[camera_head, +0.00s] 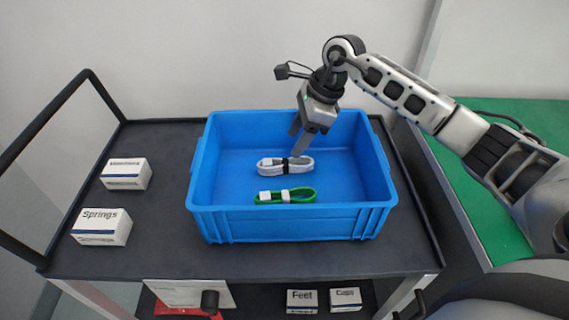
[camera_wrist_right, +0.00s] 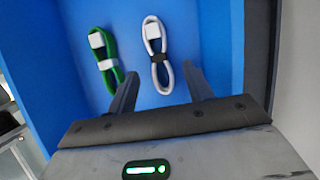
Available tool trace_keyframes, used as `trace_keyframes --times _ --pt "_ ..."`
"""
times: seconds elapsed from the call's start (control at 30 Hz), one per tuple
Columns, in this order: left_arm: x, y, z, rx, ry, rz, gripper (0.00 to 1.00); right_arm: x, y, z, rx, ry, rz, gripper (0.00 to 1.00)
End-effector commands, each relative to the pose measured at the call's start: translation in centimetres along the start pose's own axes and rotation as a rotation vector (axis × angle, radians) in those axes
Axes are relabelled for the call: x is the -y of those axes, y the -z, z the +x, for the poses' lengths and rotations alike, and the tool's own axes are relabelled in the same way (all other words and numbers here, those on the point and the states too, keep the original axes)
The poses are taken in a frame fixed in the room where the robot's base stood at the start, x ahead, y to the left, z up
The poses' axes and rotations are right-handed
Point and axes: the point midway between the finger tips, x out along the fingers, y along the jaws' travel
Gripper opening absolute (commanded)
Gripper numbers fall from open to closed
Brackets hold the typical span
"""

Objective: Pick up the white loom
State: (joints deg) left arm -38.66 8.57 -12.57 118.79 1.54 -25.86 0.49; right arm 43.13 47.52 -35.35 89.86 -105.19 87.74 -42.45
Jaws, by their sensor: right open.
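The white loom (camera_head: 271,166) is a bundled white cable with a black band, lying on the floor of the blue bin (camera_head: 290,222). In the right wrist view the white loom (camera_wrist_right: 152,35) lies just ahead of the fingers, roughly in line with the gap between them. A green loom (camera_head: 299,194) with a white band lies nearer the bin's front wall; it also shows in the right wrist view (camera_wrist_right: 107,75). My right gripper (camera_head: 299,147) reaches down into the bin above the white loom's right end. It is open and empty in the right wrist view (camera_wrist_right: 160,92). My left gripper is not in view.
The bin stands on a dark cart top (camera_head: 160,225) with a raised black handle (camera_head: 45,122) at the left. Two labelled white boxes, one reading Springs (camera_head: 100,228), stand left of the bin. More boxes (camera_head: 302,300) sit on the shelf below. A green surface (camera_head: 520,125) lies right.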

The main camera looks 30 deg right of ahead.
Motion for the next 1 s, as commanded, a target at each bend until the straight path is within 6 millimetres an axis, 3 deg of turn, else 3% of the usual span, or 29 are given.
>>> trace_keyframes --times 0.23,0.5,0.8,1.0 --pt "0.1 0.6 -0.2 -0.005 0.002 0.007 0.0 -0.2 -0.1 1.8 0.001 -0.003 0.001 0.51" --pt "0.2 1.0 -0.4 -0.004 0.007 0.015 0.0 -0.4 0.1 5.6 0.001 -0.002 0.001 0.51" --pt "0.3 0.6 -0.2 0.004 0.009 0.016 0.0 -0.4 0.1 6.2 0.001 0.0 0.0 0.51" --pt "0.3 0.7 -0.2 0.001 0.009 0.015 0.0 -0.4 0.1 6.2 0.001 0.0 0.0 0.01"
